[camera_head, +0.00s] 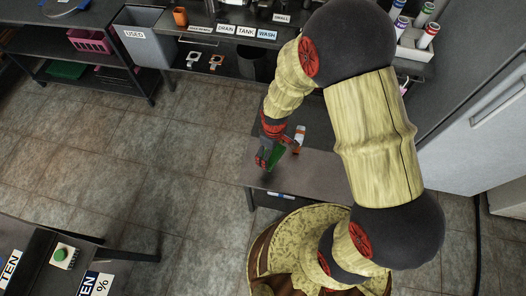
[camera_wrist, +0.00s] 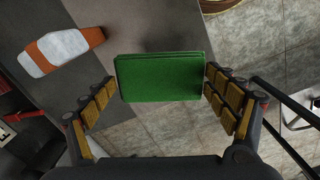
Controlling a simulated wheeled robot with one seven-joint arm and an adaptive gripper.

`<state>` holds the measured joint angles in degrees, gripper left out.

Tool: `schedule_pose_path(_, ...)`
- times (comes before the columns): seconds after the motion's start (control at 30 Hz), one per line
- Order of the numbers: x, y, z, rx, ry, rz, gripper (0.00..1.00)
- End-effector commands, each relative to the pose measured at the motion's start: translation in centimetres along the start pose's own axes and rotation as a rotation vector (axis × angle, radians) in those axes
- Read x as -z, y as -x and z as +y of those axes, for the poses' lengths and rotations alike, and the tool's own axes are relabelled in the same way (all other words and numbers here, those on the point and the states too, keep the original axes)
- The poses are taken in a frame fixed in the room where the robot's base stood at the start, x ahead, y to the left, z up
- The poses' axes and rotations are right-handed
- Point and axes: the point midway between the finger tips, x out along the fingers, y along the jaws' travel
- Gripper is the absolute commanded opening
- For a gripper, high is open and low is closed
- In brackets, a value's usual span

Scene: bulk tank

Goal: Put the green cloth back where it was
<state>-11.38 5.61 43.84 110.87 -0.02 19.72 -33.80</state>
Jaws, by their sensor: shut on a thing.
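The green cloth (camera_head: 275,156) is a folded block between the fingers of my gripper (camera_head: 267,161). In the wrist view the cloth (camera_wrist: 160,78) fills the space between the yellow-padded fingers of my gripper (camera_wrist: 160,98), which is shut on it. In the head view my gripper points down near the left end of a grey table (camera_head: 318,178). Whether the cloth touches the tabletop cannot be told.
An orange and white bottle (camera_head: 299,136) is close to the right of my gripper; it also shows in the wrist view (camera_wrist: 60,50). A shelf with a pink basket (camera_head: 90,40) and a flat green item (camera_head: 66,70) stands upper left, beside a grey USED bin (camera_head: 142,45).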

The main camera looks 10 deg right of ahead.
Motion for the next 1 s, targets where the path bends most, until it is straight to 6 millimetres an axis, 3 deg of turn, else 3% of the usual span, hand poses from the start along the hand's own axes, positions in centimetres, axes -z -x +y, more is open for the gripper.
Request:
schedule_pose_path(0.2,3.3,-3.9,1.7,0.002,0.001,-0.002,0.5)
schedule_pose_path(0.37,4.6,-5.3,2.5,0.0,0.0,0.0,0.5)
schedule_pose_path(0.57,5.3,-6.2,2.8,0.0,0.0,0.0,0.5)
schedule_pose_path(0.8,5.6,-9.5,3.0,0.001,0.0,-0.002,0.5)
schedule_pose_path(1.0,5.7,-9.6,3.0,0.0,0.0,0.0,0.5)
